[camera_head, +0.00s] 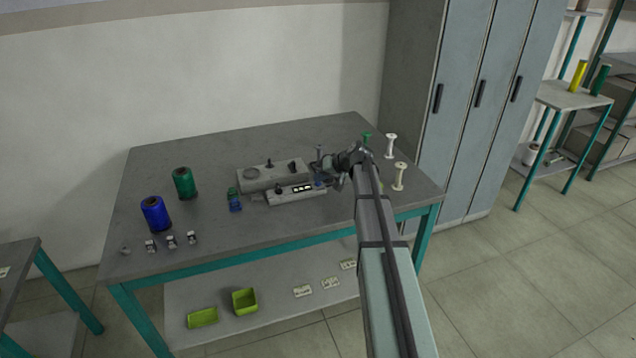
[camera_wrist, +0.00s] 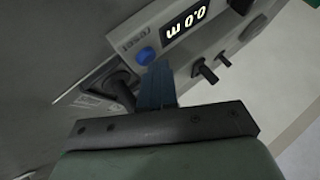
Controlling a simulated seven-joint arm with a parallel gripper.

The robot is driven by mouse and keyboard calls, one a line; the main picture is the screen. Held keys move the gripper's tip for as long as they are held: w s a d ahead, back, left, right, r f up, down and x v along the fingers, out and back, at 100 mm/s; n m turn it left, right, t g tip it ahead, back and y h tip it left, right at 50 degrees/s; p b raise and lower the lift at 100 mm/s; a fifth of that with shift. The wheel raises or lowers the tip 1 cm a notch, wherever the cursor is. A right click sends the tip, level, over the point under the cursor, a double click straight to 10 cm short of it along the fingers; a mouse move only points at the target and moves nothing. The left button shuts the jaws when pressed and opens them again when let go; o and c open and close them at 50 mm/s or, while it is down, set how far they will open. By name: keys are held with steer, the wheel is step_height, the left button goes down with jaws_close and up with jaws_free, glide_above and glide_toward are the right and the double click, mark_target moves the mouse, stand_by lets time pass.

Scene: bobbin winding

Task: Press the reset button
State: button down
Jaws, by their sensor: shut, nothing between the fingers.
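The bobbin winding machine (camera_head: 262,176) is a grey box on the table, with a lower front panel (camera_head: 296,193) carrying a display. In the wrist view the display (camera_wrist: 186,20) reads "0.0 m". The round blue reset button (camera_wrist: 146,56) sits beside it, next to the word "reset". My gripper (camera_wrist: 160,68) is shut and empty; its blue fingertips lie just beside the reset button in the picture. I cannot tell whether they touch it. In the head view my gripper (camera_head: 334,181) is at the machine's right end, and my arm hides part of that area.
Black knobs (camera_wrist: 208,72) and a black lever (camera_wrist: 118,86) stand out from the panel near my fingers. A green spool (camera_head: 184,183) and a blue spool (camera_head: 155,214) stand at the left. White bobbins (camera_head: 399,176) stand at the right.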

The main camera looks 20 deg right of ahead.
mark_target(320, 183)
steer(key=shift+r, duration=0.85)
steer(key=shift+r, duration=2.5)
